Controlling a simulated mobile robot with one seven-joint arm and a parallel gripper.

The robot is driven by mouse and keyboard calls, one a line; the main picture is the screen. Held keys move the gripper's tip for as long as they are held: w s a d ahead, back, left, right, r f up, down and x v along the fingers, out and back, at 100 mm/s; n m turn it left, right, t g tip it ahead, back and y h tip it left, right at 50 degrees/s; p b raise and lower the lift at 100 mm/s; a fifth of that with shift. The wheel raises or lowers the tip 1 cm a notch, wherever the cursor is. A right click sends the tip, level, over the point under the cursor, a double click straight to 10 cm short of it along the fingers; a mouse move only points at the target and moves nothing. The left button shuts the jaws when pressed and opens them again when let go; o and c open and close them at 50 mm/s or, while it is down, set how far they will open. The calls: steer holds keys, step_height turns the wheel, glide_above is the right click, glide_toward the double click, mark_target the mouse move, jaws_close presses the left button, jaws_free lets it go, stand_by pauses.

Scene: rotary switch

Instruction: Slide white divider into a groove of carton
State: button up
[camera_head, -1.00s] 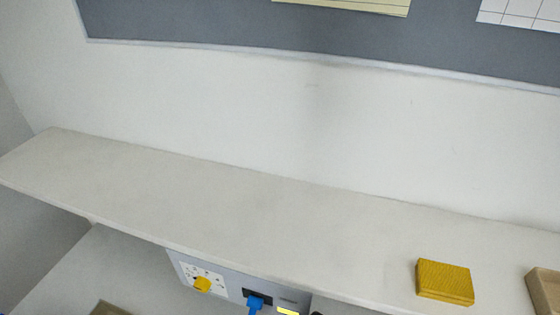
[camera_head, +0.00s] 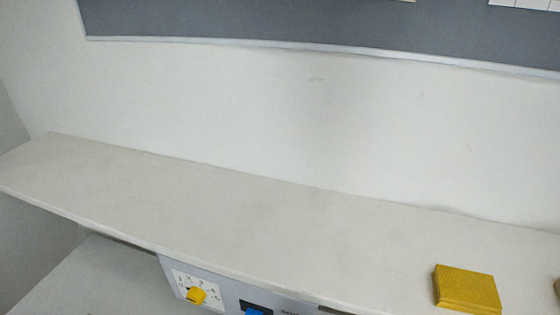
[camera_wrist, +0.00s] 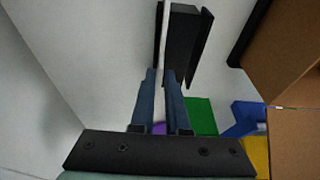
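In the wrist view my gripper (camera_wrist: 160,72) points up the picture, its two blue-grey fingers close together. A thin white strip, seen edge-on, which looks like the white divider (camera_wrist: 162,25), runs up from between the fingertips. I cannot tell whether the fingers press on it or stand just clear of it. A black bracket-like piece (camera_wrist: 182,42) stands right beside the strip. Brown cardboard-coloured walls, likely the carton (camera_wrist: 285,50), fill the right side, apart from my gripper. No groove shows clearly. My gripper is not in the head view.
Green (camera_wrist: 200,115), blue (camera_wrist: 245,118) and yellow (camera_wrist: 256,155) pieces lie right of my fingers. In the head view a white shelf (camera_head: 250,210) carries a yellow block (camera_head: 467,288) at right.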

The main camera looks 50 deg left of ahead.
jaws_close()
steer(key=shift+s+a+r+p+v, duration=0.15)
steer(key=shift+a+p+v, duration=0.1)
steer(key=shift+p+v, duration=0.95)
steer(key=shift+s+a+p+v, duration=0.15)
steer(key=shift+a+p+v, duration=0.1)
steer(key=shift+p+v, duration=0.95)
steer(key=shift+s+a+r+p+v, duration=0.15)
steer(key=shift+a+p+v, duration=0.1)
steer(key=shift+p+v, duration=0.95)
